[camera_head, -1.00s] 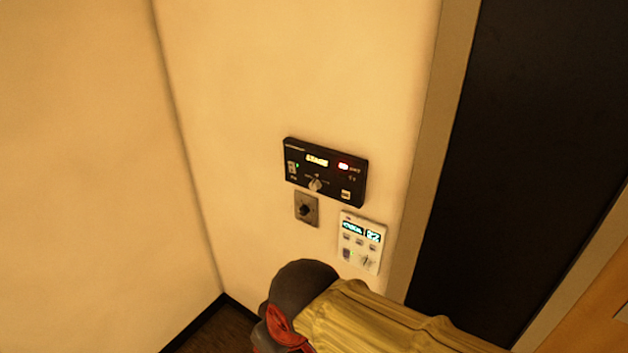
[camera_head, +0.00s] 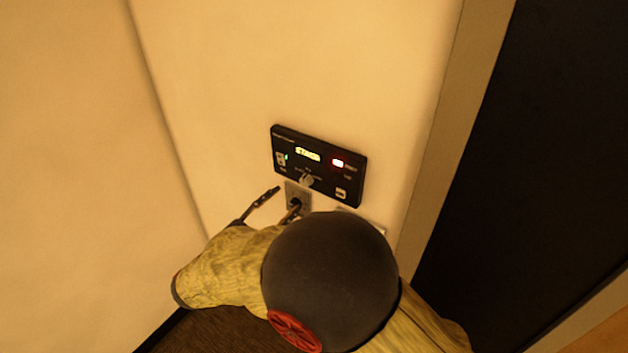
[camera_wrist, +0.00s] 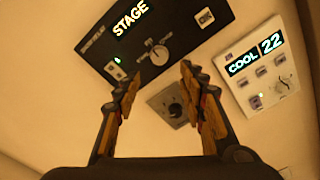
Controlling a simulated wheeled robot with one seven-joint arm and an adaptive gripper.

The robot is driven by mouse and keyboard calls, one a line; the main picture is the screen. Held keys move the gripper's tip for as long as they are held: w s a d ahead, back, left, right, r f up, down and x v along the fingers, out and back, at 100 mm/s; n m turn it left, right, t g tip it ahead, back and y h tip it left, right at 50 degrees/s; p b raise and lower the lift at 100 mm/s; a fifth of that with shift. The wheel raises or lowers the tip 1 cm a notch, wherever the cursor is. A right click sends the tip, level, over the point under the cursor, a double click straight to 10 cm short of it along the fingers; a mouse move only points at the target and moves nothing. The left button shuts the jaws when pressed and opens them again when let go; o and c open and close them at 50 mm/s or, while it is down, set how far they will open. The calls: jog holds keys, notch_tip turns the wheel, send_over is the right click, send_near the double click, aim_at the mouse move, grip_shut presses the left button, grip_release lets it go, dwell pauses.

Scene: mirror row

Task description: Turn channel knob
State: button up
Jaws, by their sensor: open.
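A black wall panel (camera_head: 325,178) has a lit display that reads "STAGE" in the wrist view (camera_wrist: 205,47). A light-coloured pointer knob (camera_head: 306,180) sits near its lower edge; it also shows in the wrist view (camera_wrist: 160,54). I cannot read the marks around it, so I cannot tell whether it is the channel knob. My gripper (camera_wrist: 161,70) is open and empty, its fingertips just below the panel's knob in the wrist view. In the head view my gripper (camera_head: 283,198) is at the wall below the panel, partly hidden by my arm.
A small grey plate with a dark knob (camera_wrist: 175,108) is below the panel, showing between my fingers. A white control unit (camera_wrist: 270,108) reading "COOL 22" is to the right, mostly hidden by my arm in the head view. A dark door-like surface (camera_head: 510,150) is farther right.

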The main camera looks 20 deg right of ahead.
aim_at(304, 183)
jog(key=x, duration=0.7)
jog(key=shift+d+r+b, duration=0.3)
jog(key=shift+d, duration=0.1)
jog(key=shift+c, duration=1.2)
jog(key=c, duration=0.8)
grip_shut()
